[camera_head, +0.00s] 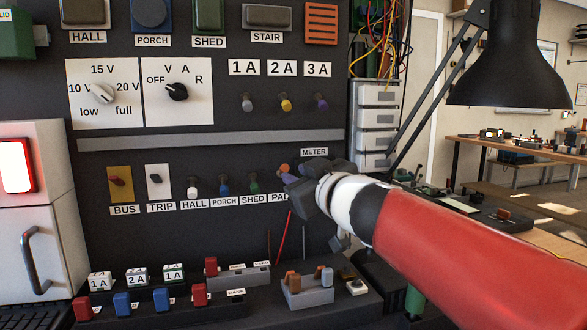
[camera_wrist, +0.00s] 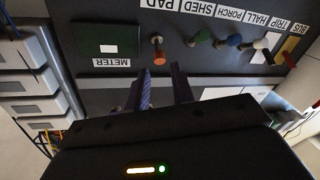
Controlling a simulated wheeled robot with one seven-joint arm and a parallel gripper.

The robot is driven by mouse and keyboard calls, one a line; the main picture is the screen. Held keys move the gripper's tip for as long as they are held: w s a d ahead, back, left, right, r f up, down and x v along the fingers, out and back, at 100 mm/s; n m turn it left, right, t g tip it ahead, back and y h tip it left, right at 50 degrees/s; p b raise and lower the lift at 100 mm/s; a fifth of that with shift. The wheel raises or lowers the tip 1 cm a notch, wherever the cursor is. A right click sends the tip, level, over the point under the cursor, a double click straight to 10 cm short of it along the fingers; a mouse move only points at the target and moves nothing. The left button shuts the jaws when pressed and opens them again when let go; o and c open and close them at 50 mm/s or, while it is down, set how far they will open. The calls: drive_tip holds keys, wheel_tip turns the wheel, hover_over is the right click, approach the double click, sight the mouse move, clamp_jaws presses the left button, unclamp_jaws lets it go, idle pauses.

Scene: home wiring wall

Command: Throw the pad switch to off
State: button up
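The pad switch has an orange knob (camera_head: 285,168), partly hidden by my gripper, above its partly covered PAD label (camera_head: 280,197). In the upside-down wrist view the orange pad switch (camera_wrist: 158,50) stands beside the PAD label (camera_wrist: 165,5). My gripper (camera_head: 289,176) is close to the knob. In the wrist view its two dark fingers (camera_wrist: 161,70) are apart, with nothing between them, and their tips sit just short of the knob.
Shed (camera_head: 254,182), porch (camera_head: 224,184) and hall (camera_head: 192,186) switches stand in a row to the left. A METER label (camera_head: 314,152) is at the right. A desk lamp (camera_head: 505,60) hangs above my arm. Small blocks (camera_head: 307,283) stand on the ledge below.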

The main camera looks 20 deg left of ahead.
sight(286, 170)
drive_tip(key=x, duration=0.5)
drive_tip(key=shift+w+a, duration=0.15)
drive_tip(key=shift+w, duration=0.05)
drive_tip(key=shift+f, duration=0.1)
clamp_jaws()
